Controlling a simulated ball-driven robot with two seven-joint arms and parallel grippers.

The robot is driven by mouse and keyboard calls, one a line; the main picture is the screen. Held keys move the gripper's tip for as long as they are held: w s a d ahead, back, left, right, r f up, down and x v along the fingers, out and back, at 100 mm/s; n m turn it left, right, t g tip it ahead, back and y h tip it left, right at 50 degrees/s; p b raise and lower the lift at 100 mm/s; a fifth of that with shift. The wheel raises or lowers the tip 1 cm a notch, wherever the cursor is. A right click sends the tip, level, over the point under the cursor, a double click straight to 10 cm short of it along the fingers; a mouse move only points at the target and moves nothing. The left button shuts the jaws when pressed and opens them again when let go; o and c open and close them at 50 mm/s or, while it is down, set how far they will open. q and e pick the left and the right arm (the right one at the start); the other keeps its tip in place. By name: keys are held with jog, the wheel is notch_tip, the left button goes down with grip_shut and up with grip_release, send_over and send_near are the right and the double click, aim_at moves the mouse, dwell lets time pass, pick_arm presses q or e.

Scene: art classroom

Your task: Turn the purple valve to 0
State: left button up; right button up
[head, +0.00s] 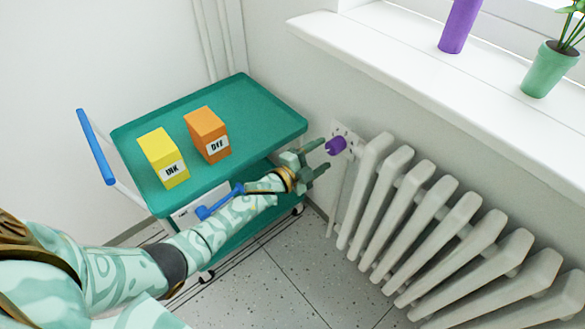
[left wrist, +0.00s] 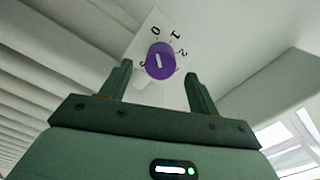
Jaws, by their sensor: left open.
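I cannot tell which mark the line points to. My left gripper (head: 321,157) is open and empty, its fingertips just short of the valve. In the left wrist view the valve shows between the fingers (left wrist: 157,76). My right gripper is out of view.
The white radiator (head: 440,215) runs right under a windowsill (head: 400,60) with a purple vase (head: 458,28) and a green plant pot (head: 549,70). A green cart (head: 240,100) holds yellow (head: 163,157) and orange (head: 208,134) boxes; my left arm passes in front of its side.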

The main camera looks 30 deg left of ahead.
pick_arm(q)
jog(key=p+v, duration=0.3)
jog(key=v, duration=0.8)
jog(key=shift+s+a, duration=0.15)
jog(key=shift+s, duration=0.05)
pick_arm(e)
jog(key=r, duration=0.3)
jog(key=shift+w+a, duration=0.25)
